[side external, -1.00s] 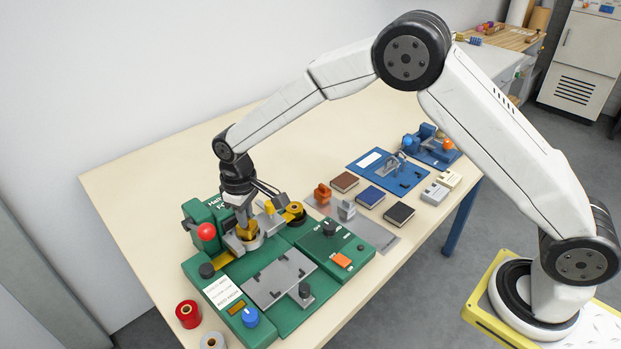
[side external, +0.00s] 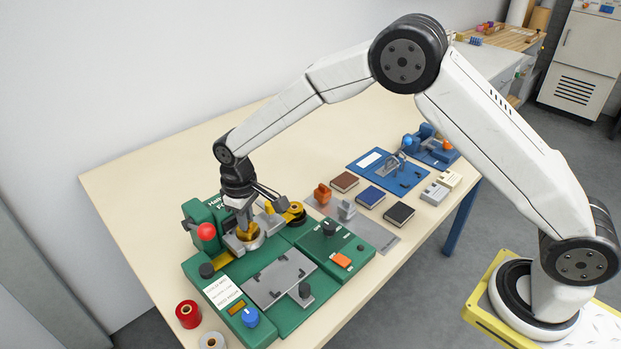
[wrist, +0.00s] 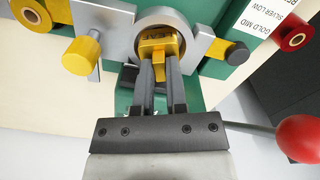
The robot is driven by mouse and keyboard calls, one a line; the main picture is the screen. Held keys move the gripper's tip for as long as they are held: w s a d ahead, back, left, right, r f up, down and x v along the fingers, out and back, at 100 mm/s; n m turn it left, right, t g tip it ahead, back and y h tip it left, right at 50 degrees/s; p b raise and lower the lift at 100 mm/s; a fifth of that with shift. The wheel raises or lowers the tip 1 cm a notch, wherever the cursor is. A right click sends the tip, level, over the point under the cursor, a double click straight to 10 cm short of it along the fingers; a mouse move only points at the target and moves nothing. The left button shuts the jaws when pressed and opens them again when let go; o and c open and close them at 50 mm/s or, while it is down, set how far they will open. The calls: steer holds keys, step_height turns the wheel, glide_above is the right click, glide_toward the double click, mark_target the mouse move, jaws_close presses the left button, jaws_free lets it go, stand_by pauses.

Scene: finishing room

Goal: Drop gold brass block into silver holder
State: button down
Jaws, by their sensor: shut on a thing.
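The gold brass block (wrist: 158,48) is between my gripper's fingertips in the wrist view, lined up with the round opening of the silver holder (wrist: 196,38). The holder's ring curves around the block's far side. In the side view, my gripper (side external: 246,222) points down over the silver holder (side external: 232,244) on the green machine, with the gold block (side external: 249,233) at its tips. My gripper is shut on the block. The fingers hide part of the block and ring, so I cannot tell how deep the block sits.
A red ball knob (side external: 206,232) stands close to the left of my gripper, and a yellow spool (side external: 296,212) is to its right. The green machine (side external: 290,318) carries a grey plate (side external: 279,277) in front. Small books and blocks lie farther right.

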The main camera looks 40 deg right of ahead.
steer(key=shift+f, duration=0.2)
steer(key=c, duration=1)
jaws_free()
steer(key=shift+o, duration=0.2)
steer(key=shift+r, duration=0.15)
step_height(320, 180, up, 11)
stand_by(0.5)
steer(key=shift+s+d, duration=0.1)
steer(key=shift+d, duration=0.05)
stand_by(0.3)
steer(key=s+d+f+m+t, duration=0.1)
steer(key=s+d+f+m, duration=0.1)
steer(key=s+d, duration=0.6)
steer(key=s+d+f+m+t, duration=0.1)
steer(key=s+d+f+m, duration=0.1)
steer(key=s+d, duration=0.6)
steer(key=s, duration=0.6)
steer(key=shift+d+m+t, duration=0.3)
steer(key=shift+d, duration=0.05)
